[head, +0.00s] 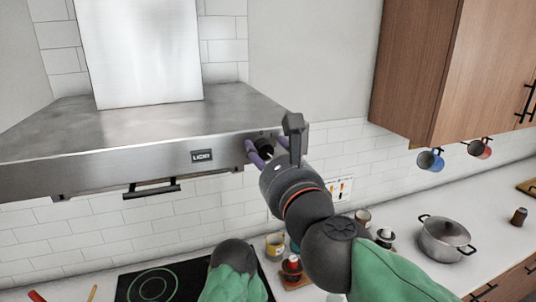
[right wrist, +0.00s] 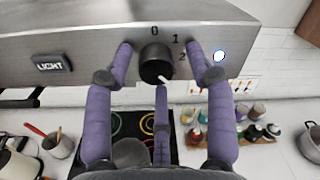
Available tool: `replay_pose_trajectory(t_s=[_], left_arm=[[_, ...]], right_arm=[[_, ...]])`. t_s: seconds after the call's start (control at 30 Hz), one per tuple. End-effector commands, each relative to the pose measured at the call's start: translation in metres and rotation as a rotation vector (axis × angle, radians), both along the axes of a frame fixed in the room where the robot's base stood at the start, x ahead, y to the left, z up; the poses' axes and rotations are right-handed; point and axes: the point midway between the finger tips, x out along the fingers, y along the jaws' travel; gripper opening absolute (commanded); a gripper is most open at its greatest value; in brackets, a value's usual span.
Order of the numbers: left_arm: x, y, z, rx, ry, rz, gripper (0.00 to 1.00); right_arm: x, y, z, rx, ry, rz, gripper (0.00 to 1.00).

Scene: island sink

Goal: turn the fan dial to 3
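The fan dial (right wrist: 155,62) is a black round knob on the steel front of the range hood. Numbers 0, 1 and 2 show around it; no 3 can be made out. A white mark on the dial points down and slightly right. In the head view the dial (head: 264,140) is partly hidden by my right gripper (head: 265,147). In the right wrist view my right gripper (right wrist: 159,58) is open, with purple fingers left and right of the dial and another below. Gaps show between the side fingers and the dial. My left gripper is out of view.
A LIGHT button (head: 203,156) sits left of the dial, and a black handle (head: 152,188) hangs under the hood (head: 100,160). Below are a cooktop (head: 150,285), small jars and a pot (head: 444,240). A wooden cabinet (head: 415,70) is at the right, with mugs beneath.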

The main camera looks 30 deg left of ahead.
Motion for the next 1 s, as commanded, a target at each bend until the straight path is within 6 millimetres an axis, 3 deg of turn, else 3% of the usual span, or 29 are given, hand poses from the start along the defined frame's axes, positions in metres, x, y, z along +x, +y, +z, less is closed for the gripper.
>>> replay_pose_trajectory(t_s=[0.37, 0.8, 1.0], left_arm=[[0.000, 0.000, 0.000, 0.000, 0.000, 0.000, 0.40], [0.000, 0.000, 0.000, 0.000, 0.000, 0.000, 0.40], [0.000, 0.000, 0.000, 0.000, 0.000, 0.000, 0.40]], right_arm=[[-0.010, -0.010, 0.002, 0.001, -0.002, 0.002, 0.56], [-0.064, -0.070, -0.001, 0.002, -0.002, 0.002, 0.56], [-0.077, -0.086, -0.002, 0.002, 0.000, 0.001, 0.56]])
